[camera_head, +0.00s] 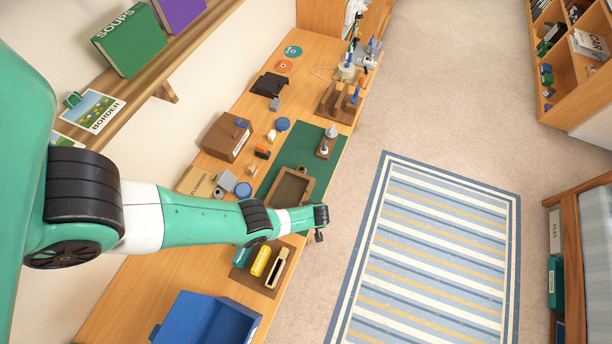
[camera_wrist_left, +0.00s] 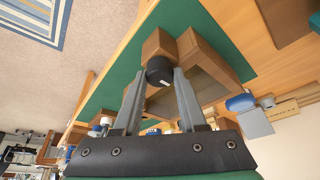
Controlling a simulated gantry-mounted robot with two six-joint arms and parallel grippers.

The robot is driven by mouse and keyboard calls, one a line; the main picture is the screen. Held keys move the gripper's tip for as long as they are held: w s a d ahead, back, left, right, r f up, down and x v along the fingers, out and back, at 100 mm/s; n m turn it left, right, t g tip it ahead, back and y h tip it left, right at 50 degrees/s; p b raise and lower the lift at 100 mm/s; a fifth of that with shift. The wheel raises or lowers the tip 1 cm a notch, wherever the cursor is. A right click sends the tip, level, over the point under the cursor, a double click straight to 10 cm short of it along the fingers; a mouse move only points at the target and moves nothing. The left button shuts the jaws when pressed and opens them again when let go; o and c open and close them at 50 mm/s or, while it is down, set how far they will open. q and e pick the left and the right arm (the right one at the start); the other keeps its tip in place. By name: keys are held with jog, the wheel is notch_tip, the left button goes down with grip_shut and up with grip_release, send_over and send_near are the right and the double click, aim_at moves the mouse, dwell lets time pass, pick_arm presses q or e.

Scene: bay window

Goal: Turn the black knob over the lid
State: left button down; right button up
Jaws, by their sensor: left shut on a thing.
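The black knob (camera_wrist_left: 160,70) sits at the end of a brown wooden box (camera_wrist_left: 205,60) in the left wrist view. My left gripper (camera_wrist_left: 162,76) has one finger on each side of the knob and is shut on it. In the head view the brown box (camera_head: 309,184) rests on a green mat, and my left wrist (camera_head: 320,215) is at the box's near end. My left arm hides the near part of the box and the knob there. I cannot clearly tell the lid from the box's inner panel. My right gripper is not in view.
The green mat (camera_head: 296,150) lies along the bench's right edge. A small stand (camera_head: 327,143) is beyond the box. A brown tray with a yellow item (camera_head: 261,261) and a blue bin (camera_head: 190,316) are nearer. A brown case (camera_head: 225,139) and small parts lie left of the mat.

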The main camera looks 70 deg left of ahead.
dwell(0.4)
pick_arm(q)
jog(key=shift+c, duration=2.3)
grip_release()
jog(key=shift+r, duration=0.1)
jog(key=p+v, duration=1.1)
jog(key=shift+r, duration=0.25)
jog(key=shift+w+d, duration=0.1)
